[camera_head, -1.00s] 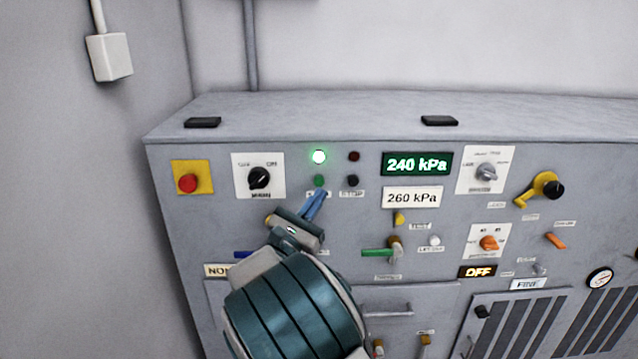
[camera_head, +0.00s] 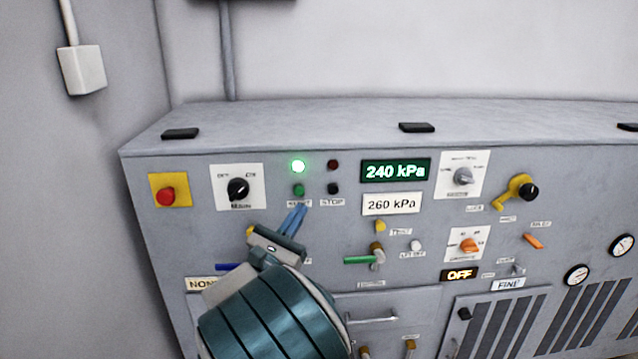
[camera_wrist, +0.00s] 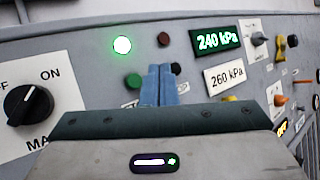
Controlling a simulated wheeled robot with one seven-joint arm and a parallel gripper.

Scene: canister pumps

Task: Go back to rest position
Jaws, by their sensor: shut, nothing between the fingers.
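My gripper (camera_head: 293,220) is in front of the grey pump panel (camera_head: 290,240), just below the green START button (camera_head: 299,190) and the black STOP button (camera_head: 333,188). Its blue fingers are together and empty. In the wrist view the closed fingers (camera_wrist: 159,85) stand in front of the panel between the green button (camera_wrist: 133,81) and a dark button, partly covering the labels. A gap to the panel cannot be judged exactly. The green lamp (camera_head: 298,166) above START is lit; the dark red lamp (camera_head: 333,164) beside it is unlit.
A red emergency button (camera_head: 166,196) and black rotary switch (camera_head: 238,189) are at left. Displays read 240 kPa (camera_head: 396,171) and 260 kPa (camera_head: 392,204). A green-handled valve (camera_head: 362,260) and a yellow lever (camera_head: 506,196) stick out at right. Space above the cabinet is clear.

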